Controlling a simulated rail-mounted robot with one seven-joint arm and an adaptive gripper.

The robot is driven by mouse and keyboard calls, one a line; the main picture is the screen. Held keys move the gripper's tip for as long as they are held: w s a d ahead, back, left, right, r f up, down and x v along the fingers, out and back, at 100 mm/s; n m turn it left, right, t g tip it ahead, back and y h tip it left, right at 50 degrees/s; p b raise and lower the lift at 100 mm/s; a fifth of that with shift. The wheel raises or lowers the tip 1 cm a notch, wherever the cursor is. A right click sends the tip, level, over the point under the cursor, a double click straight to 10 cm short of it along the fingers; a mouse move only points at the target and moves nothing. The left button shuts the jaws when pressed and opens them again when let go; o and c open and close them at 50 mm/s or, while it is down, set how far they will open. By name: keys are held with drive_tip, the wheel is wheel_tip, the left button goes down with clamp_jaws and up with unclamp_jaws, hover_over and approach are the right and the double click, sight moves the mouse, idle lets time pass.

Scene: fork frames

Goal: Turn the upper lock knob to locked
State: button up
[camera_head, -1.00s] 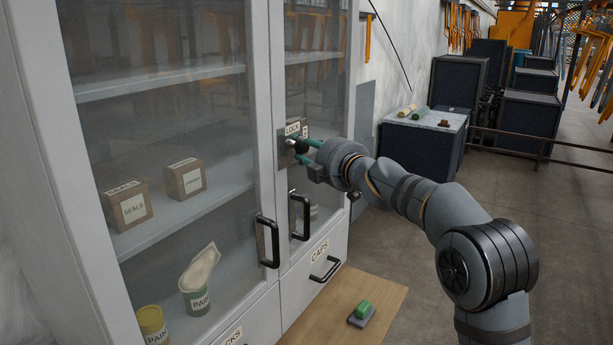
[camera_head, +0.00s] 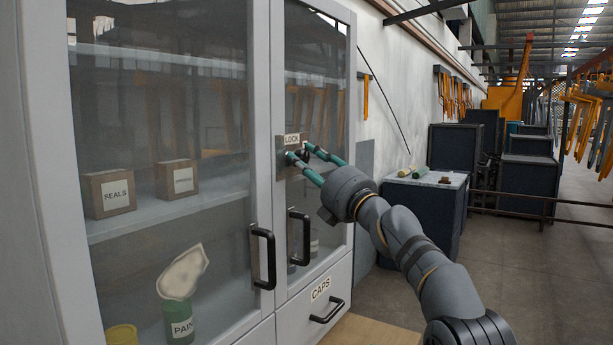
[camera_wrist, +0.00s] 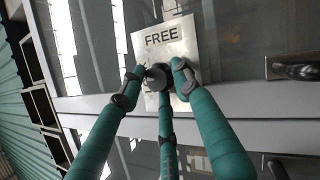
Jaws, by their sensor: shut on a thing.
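The lock knob (camera_wrist: 156,76) is dark and round, on a pale metal plate (camera_wrist: 160,42) with the word FREE in the wrist view. In the head view this plate (camera_head: 281,168) is on the frame of the right glass door, under a LOCK label (camera_head: 292,140). My gripper (camera_head: 299,154) has green fingers and reaches the plate from the lower right. In the wrist view the fingers are closed around the knob, one on each side and one below. The fingers hide part of the knob, and I cannot tell its exact angle.
Two black door handles (camera_head: 263,257) and (camera_head: 299,238) are below the lock. A drawer labelled CAPS (camera_head: 320,289) has a handle (camera_head: 327,311).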

drive_tip(key=shift+a+f+n+y+b, duration=0.15)
drive_tip(key=shift+n+y+b, duration=0.2)
drive_tip(key=shift+n, duration=0.25)
drive_tip(key=shift+a+f+n+y+b, duration=0.1)
drive_tip(key=shift+n+y+b, duration=0.15)
drive_tip(key=shift+n+y, duration=0.3)
drive_tip(key=shift+n, duration=0.25)
drive_tip(key=o, duration=0.9)
drive_tip(key=shift+c, duration=0.2)
drive_tip(key=shift+d+r, duration=0.1)
drive_tip(key=v, duration=1.2)
drive_tip(key=shift+r, duration=0.2)
